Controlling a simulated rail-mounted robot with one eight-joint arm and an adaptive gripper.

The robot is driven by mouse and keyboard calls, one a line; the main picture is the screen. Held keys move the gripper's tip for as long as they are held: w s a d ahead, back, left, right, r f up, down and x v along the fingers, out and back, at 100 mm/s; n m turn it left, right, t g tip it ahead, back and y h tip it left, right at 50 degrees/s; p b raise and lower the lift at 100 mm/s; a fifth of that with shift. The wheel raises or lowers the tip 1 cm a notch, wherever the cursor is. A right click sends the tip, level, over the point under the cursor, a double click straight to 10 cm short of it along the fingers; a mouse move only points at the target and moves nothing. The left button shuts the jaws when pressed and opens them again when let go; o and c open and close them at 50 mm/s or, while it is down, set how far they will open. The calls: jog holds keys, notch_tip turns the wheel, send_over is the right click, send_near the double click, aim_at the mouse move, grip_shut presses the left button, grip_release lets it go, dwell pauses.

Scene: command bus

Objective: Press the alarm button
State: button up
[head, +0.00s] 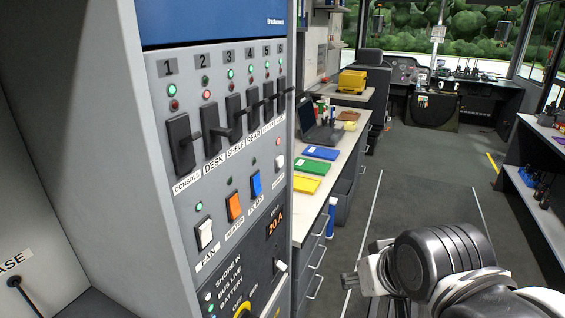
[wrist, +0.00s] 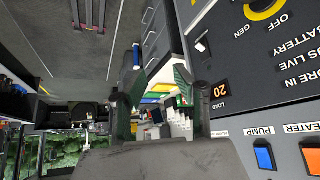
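I cannot pick out an alarm button for certain in either view. The grey switch panel (head: 185,80) stands close on the left in the head view. It has numbered black levers in a row and a lower row of rockers: a white fan switch (head: 205,234), an orange heater switch (head: 234,206), a blue pump switch (head: 256,184) and a white switch (head: 280,161) whose label is too small to read. My gripper (wrist: 157,88) is open and empty in the wrist view, apart from the panel. The pump switch (wrist: 264,158) shows at that view's lower right.
My arm fills the head view's lower right. A counter (head: 345,150) behind the panel carries a laptop (head: 322,131), colored folders (head: 313,168) and a yellow case (head: 352,81). The aisle floor (head: 425,185) is clear. A dark shelf unit (head: 540,190) stands at right.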

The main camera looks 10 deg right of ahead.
grip_shut()
dwell(1.1)
